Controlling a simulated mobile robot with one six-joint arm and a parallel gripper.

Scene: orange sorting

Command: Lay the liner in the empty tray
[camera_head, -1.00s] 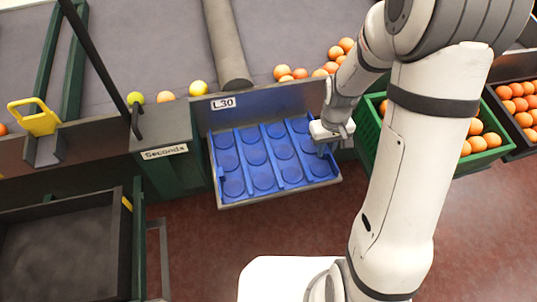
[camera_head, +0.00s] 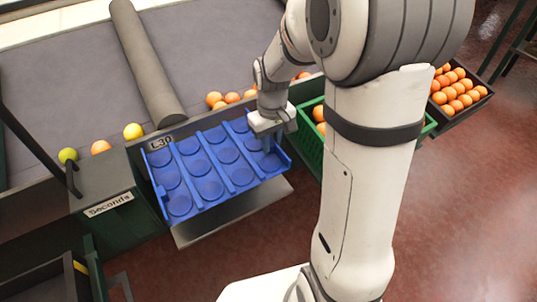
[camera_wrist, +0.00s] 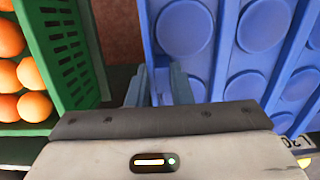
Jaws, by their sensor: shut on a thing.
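My gripper (camera_head: 268,143) is shut on the right edge of the blue liner (camera_head: 240,178), a sheet with rows of round recesses. In the wrist view my gripper (camera_wrist: 157,88) has its two fingers on either side of the edge of the liner (camera_wrist: 225,55). The liner is held nearly level above a grey shelf (camera_head: 205,232), which shows bare in front of it. A dark bin (camera_head: 35,285) is partly in view at the lower left. No other empty tray can be made out.
A green crate of oranges (camera_head: 309,150) stands just right of my gripper. A dark crate of oranges (camera_head: 478,101) is farther right. The "Seconds" box (camera_head: 125,222) is left of the liner. A conveyor (camera_head: 60,85) with fruit lies behind. Red floor is open in front.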

